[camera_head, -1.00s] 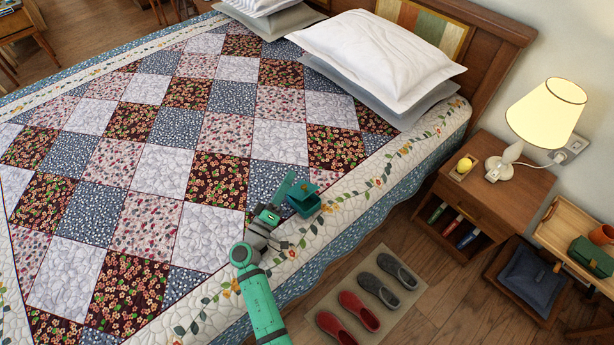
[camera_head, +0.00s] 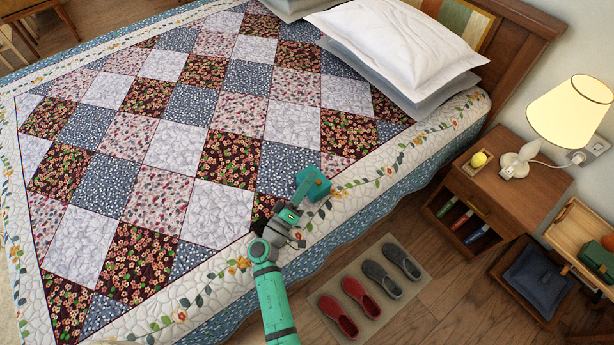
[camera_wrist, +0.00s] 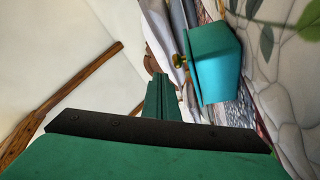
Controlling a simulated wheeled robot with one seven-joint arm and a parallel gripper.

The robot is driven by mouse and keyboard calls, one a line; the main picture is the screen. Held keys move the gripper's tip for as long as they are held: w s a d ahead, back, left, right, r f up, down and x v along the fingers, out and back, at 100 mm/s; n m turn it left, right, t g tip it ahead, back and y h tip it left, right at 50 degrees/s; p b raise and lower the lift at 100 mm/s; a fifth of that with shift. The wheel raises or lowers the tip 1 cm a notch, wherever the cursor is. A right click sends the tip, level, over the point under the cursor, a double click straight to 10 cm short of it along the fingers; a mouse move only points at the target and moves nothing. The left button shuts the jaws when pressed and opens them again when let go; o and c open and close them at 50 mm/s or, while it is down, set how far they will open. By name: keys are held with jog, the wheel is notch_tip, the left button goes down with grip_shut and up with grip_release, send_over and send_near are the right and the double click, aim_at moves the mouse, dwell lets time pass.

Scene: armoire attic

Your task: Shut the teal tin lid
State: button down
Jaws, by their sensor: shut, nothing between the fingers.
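The teal tin (camera_head: 314,186) lies on the bed's quilt near its right border. In the wrist view the tin (camera_wrist: 218,72) is tilted by the camera, and a small brass knob (camera_wrist: 180,61) stands out on its left side. Its lid (camera_wrist: 207,38) looks down on the body, with no clear gap, but whether it is fully closed I cannot tell. My gripper (camera_head: 302,188) is shut and empty, just left of the tin. In the wrist view its fingers (camera_wrist: 161,92) are together, left of and apart from the tin in the picture.
White pillows (camera_head: 398,48) lie at the bed's head. A nightstand (camera_head: 500,200) with a lit lamp (camera_head: 570,112) stands right of the bed. Slippers (camera_head: 362,291) rest on a mat on the floor. The quilt left of the tin is clear.

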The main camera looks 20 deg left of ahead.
jog(key=shift+d+f, duration=0.1)
jog(key=shift+f, duration=0.05)
dwell(0.5)
jog(key=shift+r, duration=0.5)
jog(key=r, duration=0.2)
jog(key=shift+s+r, duration=0.2)
jog(key=shift+r, duration=0.1)
jog(key=s+d+r, duration=0.3)
jog(key=s+r, duration=0.6)
jog(key=s, duration=0.4)
jog(key=shift+s+d+r, duration=0.15)
jog(key=shift+d+r, duration=0.05)
